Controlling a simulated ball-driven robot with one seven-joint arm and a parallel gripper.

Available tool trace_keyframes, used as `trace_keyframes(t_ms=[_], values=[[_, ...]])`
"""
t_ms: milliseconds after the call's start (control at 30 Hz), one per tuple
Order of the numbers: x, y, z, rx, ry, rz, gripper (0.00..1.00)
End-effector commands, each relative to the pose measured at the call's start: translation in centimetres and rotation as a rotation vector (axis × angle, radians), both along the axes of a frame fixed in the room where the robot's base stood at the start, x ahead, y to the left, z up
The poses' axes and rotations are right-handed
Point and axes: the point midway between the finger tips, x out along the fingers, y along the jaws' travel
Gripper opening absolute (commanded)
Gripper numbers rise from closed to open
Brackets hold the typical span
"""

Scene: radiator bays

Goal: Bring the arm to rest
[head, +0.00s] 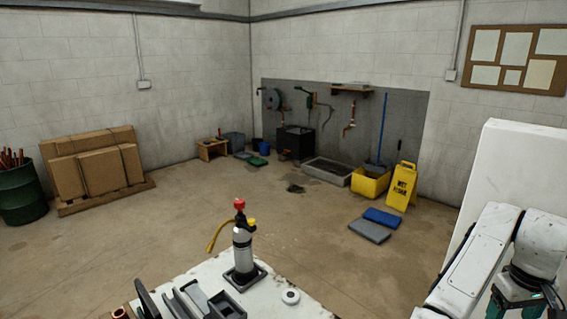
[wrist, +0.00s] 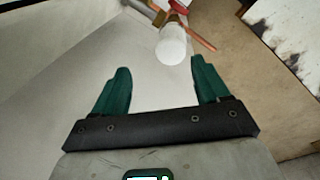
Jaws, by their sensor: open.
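My gripper (wrist: 161,66) has its two green fingers spread apart, with nothing held between them in the wrist view. In the head view my gripper (head: 517,302) is at the bottom right, partly cut off by the frame edge, with its fingers down beside the white radiator panel (head: 497,165). My arm is bent and extended there. In the wrist view a round white cap (wrist: 172,51) on a copper pipe fitting (wrist: 196,34) with a red part lies just beyond the fingertips. I cannot tell its exact distance from them.
A yellow wet-floor sign (head: 402,187), yellow bucket (head: 369,184) and pallet of boxes (head: 97,168) stand farther back.

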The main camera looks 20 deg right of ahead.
Motion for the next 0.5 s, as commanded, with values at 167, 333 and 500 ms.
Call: trace_keyframes(t_ms=[167,333,500], values=[[0.0,0.5,-1.1,-0.196,-0.007,0.008,0.74],[1.4,2.8,-2.3,-0.325,-0.072,0.071,0.74],[3.0,7.3,-4.1,-0.376,-0.162,0.169,0.74]])
